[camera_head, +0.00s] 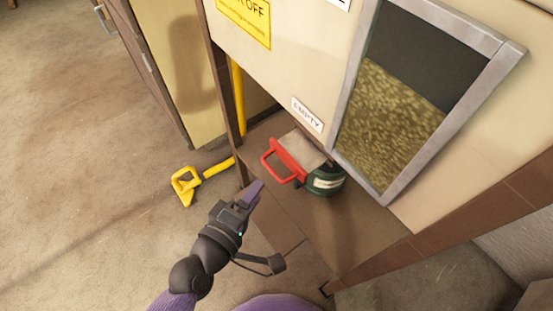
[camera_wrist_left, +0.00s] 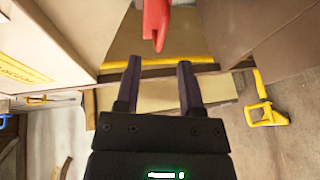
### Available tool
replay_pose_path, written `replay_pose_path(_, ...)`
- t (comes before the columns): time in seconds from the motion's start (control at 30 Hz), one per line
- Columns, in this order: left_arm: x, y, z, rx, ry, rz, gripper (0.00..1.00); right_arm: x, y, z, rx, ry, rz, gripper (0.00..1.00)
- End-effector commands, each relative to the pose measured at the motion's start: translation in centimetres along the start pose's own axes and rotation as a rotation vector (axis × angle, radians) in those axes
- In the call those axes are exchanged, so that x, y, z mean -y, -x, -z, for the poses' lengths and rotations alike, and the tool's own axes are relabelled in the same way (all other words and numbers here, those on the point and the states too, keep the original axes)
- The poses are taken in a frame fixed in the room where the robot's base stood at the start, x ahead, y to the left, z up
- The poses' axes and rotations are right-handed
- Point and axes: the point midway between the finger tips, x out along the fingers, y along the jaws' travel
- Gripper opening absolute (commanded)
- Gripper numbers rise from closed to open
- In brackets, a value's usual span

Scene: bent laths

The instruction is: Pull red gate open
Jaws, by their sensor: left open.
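The red gate's handle (camera_head: 281,160) is a red loop joined to a pale flat plate (camera_head: 303,147), low on the cream cabinet front. In the left wrist view the red part (camera_wrist_left: 156,22) shows at the top, beyond my fingertips. My left gripper (camera_head: 254,193) is open and empty, with purple fingers. It is below and left of the red handle, apart from it. In the left wrist view the two fingers of the gripper (camera_wrist_left: 160,78) stand apart with nothing between them. My right gripper is in neither view.
A dark green container (camera_head: 326,181) stands under the plate on a brown ledge (camera_head: 365,235). A yellow handle on a bar (camera_head: 185,184) sticks out left of the cabinet. A grey-framed window (camera_head: 393,95) shows grainy yellow fill. A label reads EMPTY (camera_head: 307,115). Floor at left is clear.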

Motion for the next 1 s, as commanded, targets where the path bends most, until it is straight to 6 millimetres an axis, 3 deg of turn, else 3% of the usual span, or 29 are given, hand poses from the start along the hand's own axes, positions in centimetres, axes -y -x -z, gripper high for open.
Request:
replay_pose_path(0.1, 0.5, -3.3, 0.0, -0.003, 0.007, 0.0, 0.5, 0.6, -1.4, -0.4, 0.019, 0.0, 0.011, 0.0)
replay_pose_path(0.3, 0.5, -6.7, 0.0, -0.002, 0.001, 0.003, 0.5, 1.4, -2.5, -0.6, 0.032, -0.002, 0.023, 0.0)
replay_pose_path(0.7, 0.2, -7.6, 0.0, 0.0, -0.003, 0.004, 0.5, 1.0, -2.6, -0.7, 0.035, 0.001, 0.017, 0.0)
replay_pose_path(0.93, 0.2, -7.6, 0.0, 0.0, -0.003, 0.004, 0.01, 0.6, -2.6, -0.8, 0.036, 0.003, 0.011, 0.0)
replay_pose_path(1.0, 0.2, -7.6, 0.0, 0.0, -0.003, 0.004, 0.0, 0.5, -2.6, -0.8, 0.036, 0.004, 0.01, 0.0)
